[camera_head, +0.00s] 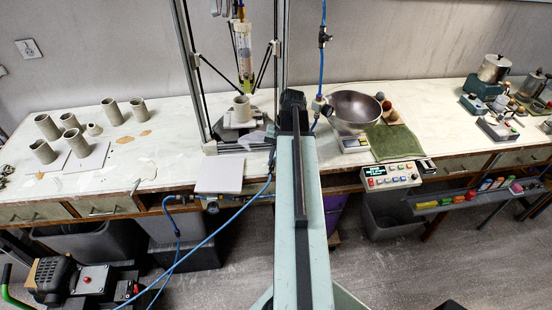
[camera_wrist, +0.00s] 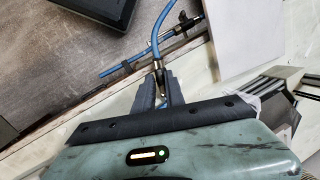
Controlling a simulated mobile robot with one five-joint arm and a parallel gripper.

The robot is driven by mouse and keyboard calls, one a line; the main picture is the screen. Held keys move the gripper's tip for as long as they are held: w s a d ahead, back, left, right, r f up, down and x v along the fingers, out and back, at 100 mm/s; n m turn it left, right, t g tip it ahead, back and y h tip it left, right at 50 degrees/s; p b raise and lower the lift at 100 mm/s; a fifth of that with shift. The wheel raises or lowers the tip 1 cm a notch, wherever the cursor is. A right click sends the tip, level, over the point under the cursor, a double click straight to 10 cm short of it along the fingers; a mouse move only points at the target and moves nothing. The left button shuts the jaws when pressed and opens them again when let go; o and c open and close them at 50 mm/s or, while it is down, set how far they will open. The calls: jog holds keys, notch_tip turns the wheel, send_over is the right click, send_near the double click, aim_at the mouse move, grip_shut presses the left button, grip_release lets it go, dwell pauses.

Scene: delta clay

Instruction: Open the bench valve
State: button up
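The bench valve looks to be the small dark fitting (camera_wrist: 185,24) on the blue line along the bench front in the wrist view. In the head view it is a small fitting (camera_head: 212,207) below the white tile. My gripper (camera_wrist: 158,74) shows two dark fingers on either side of a brass hose fitting (camera_wrist: 157,66) at the end of a blue hose (camera_wrist: 155,38). The fingers appear shut on this fitting. They are apart from the valve, which lies beyond them, up and right in the wrist view. The valve's handle position is too small to tell. My arm hides the gripper in the head view.
A white tile (camera_head: 220,174) lies at the bench edge above the valve. The delta printer's frame (camera_head: 187,75) stands behind. A metal bowl (camera_head: 354,107) sits on a scale to the right. Bins (camera_head: 188,253) stand under the bench. The blue hose runs across the floor side.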

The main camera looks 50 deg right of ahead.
jog(key=shift+o, duration=0.9)
jog(key=p+v, duration=0.7)
jog(key=v, duration=0.1)
jog(key=shift+p, duration=0.3)
jog(key=shift+f, duration=0.1)
